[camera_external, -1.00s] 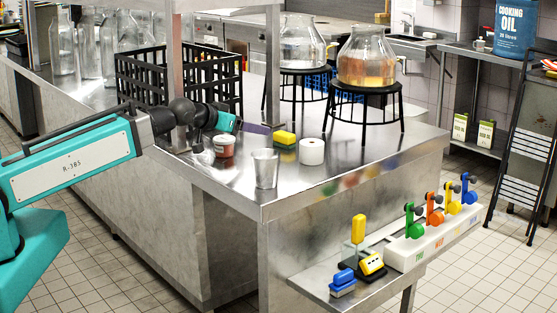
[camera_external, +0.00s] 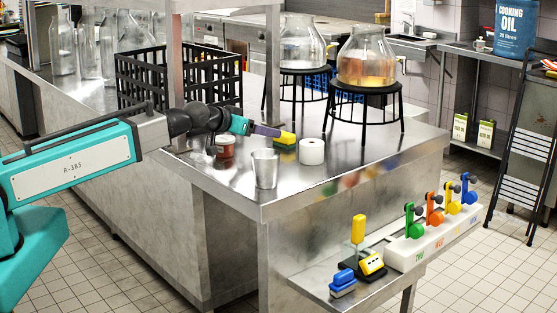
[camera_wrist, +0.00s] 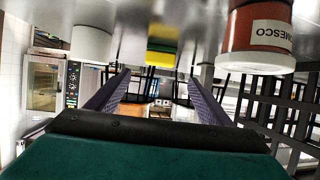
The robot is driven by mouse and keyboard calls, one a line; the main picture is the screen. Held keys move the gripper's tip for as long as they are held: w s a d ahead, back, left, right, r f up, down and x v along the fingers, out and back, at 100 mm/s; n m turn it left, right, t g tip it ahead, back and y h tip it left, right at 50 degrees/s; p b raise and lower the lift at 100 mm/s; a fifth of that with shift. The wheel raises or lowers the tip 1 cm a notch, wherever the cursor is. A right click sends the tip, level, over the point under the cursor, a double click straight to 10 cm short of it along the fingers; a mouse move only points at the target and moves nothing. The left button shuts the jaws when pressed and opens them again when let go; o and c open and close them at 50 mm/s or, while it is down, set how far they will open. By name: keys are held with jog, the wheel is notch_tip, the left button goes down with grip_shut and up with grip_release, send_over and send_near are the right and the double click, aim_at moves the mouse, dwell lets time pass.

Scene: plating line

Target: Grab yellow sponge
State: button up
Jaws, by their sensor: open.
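The yellow sponge (camera_external: 286,142), with a green layer, lies on the steel counter (camera_external: 225,187). In the wrist view, where the scene appears upside down, the sponge (camera_wrist: 162,50) shows top centre, just beyond the fingertips and between their lines. My gripper (camera_external: 267,131) has purple fingers and comes in from the left, its tips close to the sponge's left side in the outside view. Whether they touch it I cannot tell. In the wrist view my gripper (camera_wrist: 160,78) is open, with nothing visible held between its fingers.
A white roll (camera_external: 312,152) stands just right of the sponge. A black crate (camera_external: 150,78) and a black stand (camera_external: 362,92) with a flask are behind.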

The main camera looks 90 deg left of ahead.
aim_at(283, 133)
jog(key=shift+x, duration=1.85)
jog(key=shift+p, duration=0.3)
jog(key=shift+p+x, duration=0.7)
jog(key=shift+x, duration=1.85)
jog(key=shift+c, duration=0.3)
jog(key=c, duration=1)
